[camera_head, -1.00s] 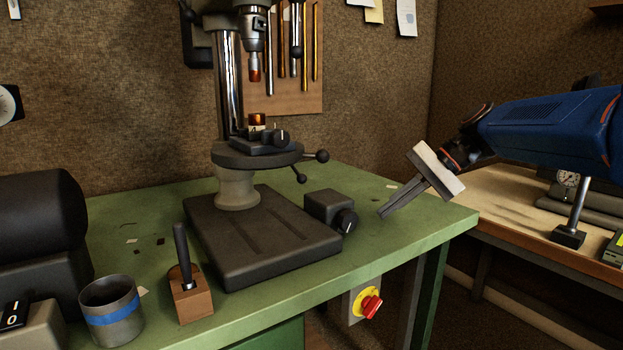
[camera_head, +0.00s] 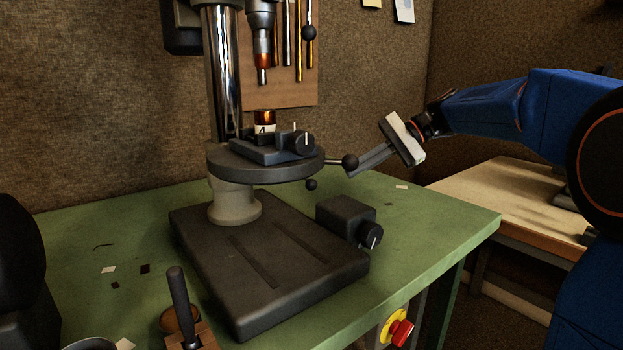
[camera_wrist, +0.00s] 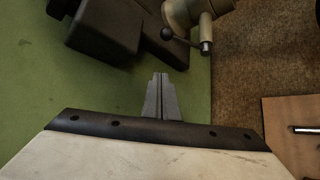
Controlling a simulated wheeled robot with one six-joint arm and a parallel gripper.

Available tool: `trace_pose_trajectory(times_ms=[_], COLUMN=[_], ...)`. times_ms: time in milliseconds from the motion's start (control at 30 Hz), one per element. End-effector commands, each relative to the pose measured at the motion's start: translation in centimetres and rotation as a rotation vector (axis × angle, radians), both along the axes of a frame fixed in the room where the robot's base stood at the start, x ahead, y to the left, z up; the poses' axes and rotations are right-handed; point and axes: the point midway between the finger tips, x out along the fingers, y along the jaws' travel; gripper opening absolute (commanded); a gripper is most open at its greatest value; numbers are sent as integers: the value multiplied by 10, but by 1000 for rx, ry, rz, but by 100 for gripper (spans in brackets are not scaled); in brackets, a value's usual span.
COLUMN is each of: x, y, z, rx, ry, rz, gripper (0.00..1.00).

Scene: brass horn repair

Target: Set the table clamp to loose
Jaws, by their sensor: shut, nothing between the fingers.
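The drill press stands on the green bench, with a round dark work table (camera_head: 235,166) on its column (camera_head: 222,70). One ball-ended lever (camera_head: 349,161) sticks out to the right of the round table, and a second dark ball (camera_head: 311,184) shows below its edge. I cannot tell for sure which is the table clamp, nor its setting. My gripper (camera_head: 350,174) is shut and empty, its tips close beside the upper ball in the picture; contact is not clear. In the wrist view the fingers (camera_wrist: 161,76) point toward a ball lever (camera_wrist: 167,33) on a pale collar (camera_wrist: 183,12), with a gap between.
A small vise (camera_head: 270,152) with a knob sits on the round table. A dark box with a dial (camera_head: 346,216) stands beside the heavy base (camera_head: 265,265). A red stop button (camera_head: 401,333) is on the bench front. The bench's right corner is mostly clear.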

Motion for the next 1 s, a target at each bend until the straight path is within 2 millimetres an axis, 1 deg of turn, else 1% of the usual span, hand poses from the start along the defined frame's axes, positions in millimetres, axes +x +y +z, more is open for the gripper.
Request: trace_pose_trajectory(times_ms=[333, 467, 667, 1000], x=[0, 0, 0, 1], y=[0, 3, 23, 73], z=[0, -2, -15, -48], rx=[0, 1, 1, 0], ry=[0, 0, 2, 2], rz=[0, 1, 2, 2], gripper=[0, 0, 0, 0])
